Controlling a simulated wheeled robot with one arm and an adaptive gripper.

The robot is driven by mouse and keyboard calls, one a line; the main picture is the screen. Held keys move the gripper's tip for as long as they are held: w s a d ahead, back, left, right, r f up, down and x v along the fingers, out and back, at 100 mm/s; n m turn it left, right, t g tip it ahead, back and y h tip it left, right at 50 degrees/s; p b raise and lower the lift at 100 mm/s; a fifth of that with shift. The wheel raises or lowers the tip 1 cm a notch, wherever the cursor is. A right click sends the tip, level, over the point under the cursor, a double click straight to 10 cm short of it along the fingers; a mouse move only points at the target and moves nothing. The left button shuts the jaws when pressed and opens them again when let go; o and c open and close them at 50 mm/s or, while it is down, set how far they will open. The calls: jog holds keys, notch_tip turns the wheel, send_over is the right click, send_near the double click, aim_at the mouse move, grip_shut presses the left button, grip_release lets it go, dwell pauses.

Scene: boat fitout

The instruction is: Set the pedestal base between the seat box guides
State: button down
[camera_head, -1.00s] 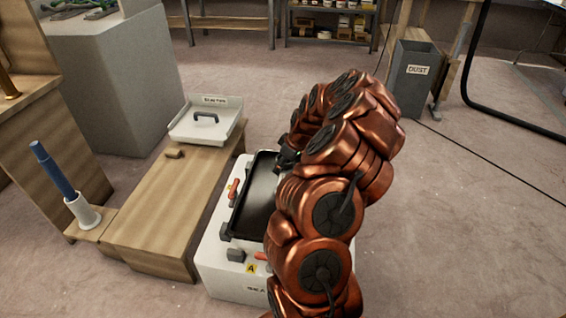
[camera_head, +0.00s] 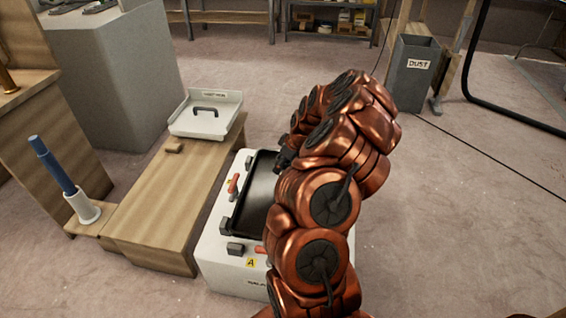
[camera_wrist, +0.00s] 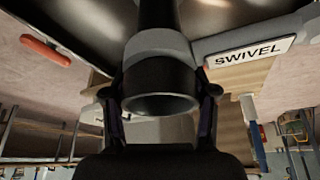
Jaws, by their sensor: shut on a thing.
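In the wrist view my gripper (camera_wrist: 163,108) is shut on a grey round collar (camera_wrist: 160,52), probably part of the pedestal base, with a dark cylindrical end. A white plate marked SWIVEL (camera_wrist: 250,50) is beside it. In the head view the white seat box (camera_head: 218,262) has a black tray-like top (camera_head: 262,190), dark grey blocks (camera_head: 235,249) that may be guides, and a red handle (camera_head: 233,184). My copper arm covers the box's right side. My gripper and most of what it holds are hidden there, so contact with the box cannot be told.
A blue rod (camera_head: 52,168) stands in a white holder (camera_head: 84,208). A grey DUST bin (camera_head: 412,85) stands back right.

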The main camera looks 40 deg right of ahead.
jog(key=shift+f+b, duration=1.2)
jog(key=shift+f, duration=1.3)
jog(key=shift+c, duration=1.2)
grip_release()
jog(key=v, duration=1.2)
